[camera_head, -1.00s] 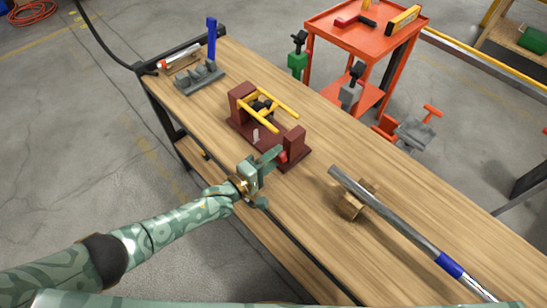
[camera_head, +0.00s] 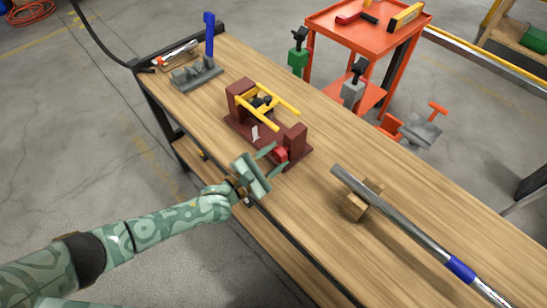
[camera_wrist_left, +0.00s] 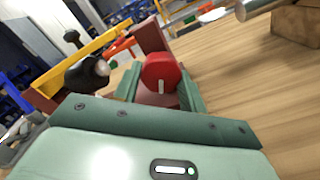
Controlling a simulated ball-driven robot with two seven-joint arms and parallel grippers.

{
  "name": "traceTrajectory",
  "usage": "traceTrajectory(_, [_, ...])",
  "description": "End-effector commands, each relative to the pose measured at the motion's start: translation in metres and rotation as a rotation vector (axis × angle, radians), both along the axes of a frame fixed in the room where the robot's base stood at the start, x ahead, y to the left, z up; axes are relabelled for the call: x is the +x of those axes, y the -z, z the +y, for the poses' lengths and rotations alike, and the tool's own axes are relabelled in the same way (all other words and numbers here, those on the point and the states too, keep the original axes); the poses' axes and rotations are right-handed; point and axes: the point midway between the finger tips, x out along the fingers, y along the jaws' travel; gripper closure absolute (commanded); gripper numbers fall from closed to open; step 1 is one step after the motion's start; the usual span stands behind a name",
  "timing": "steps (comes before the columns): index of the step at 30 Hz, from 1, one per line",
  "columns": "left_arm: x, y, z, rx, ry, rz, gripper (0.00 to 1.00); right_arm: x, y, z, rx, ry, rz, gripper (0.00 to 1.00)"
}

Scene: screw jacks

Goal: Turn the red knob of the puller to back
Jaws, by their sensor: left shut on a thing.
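The puller (camera_head: 296,138) is a dark red frame with two end blocks and yellow bars, standing on the workbench. Its red knob (camera_head: 281,154) is on the near face of the right end block. My left gripper (camera_head: 276,160) reaches in from the left and is shut on the knob, one finger on each side. In the left wrist view the round red knob (camera_wrist_left: 162,73) sits between the green fingers, with a white mark on its face. The yellow frame and a black-handled part (camera_wrist_left: 88,72) show to its left. My right gripper is not in view.
A long steel bar with a blue band (camera_head: 410,232) rests on a wooden block (camera_head: 354,207) to the right. A grey vise-like part with a blue upright (camera_head: 209,36) stands at the bench's far left. An orange cart (camera_head: 340,40) stands behind.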

Motion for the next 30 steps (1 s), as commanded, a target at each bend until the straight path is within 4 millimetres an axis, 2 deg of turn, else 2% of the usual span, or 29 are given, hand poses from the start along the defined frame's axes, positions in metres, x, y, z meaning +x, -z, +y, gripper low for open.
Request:
traceTrajectory(1, [-0.002,0.0059,0.0006,-0.015,0.002,0.028,0.81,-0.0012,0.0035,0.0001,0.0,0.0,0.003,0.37])
traceTrajectory(11, [-0.0022,0.0051,0.0006,-0.116,0.0,0.129,0.81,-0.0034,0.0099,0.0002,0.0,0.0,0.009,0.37])
traceTrajectory(28, [-0.0022,0.0043,0.0003,-0.137,0.0,0.15,0.82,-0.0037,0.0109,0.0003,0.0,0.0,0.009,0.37])
traceTrajectory(29, [-0.0023,0.0043,0.0004,-0.137,0.0,0.15,0.56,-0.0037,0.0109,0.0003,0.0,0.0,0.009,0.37])
traceTrajectory(30, [-0.0022,0.0041,0.0002,-0.137,0.0,0.15,0.45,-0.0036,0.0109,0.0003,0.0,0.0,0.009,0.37])
